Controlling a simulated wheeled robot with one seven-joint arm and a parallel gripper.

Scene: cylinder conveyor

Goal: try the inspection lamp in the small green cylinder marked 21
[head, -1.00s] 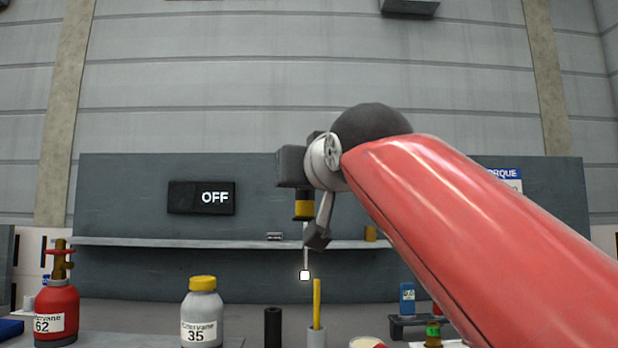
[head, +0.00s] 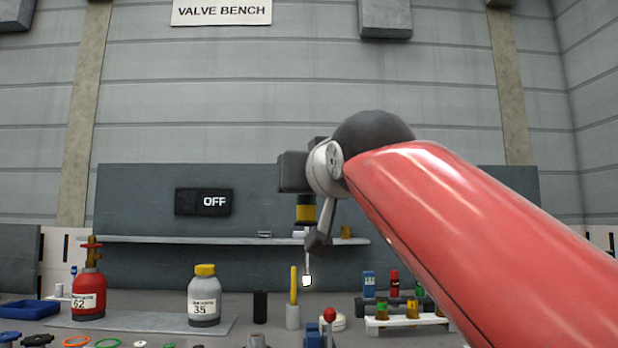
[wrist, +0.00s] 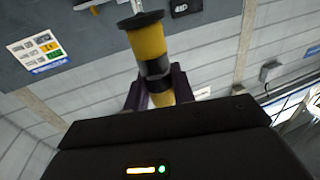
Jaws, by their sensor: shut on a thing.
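My gripper (head: 306,203) is shut on the inspection lamp (head: 306,214), which has a yellow and black handle, a thin rod and a glowing white tip. In the wrist view, the dark jaws (wrist: 158,88) close around the lamp's banded handle (wrist: 147,44). I cannot make out a small green cylinder marked 21. A small green-topped piece (head: 382,309) stands in a white rack at the right, with no readable number.
A red cylinder 62 (head: 88,292) and a grey cylinder 35 (head: 204,298) stand at the left. A black tube (head: 260,307) and a grey holder (head: 293,317) with a yellow stick stand mid-bench. A blue tray (head: 30,310) lies far left. A display (head: 204,202) reads OFF.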

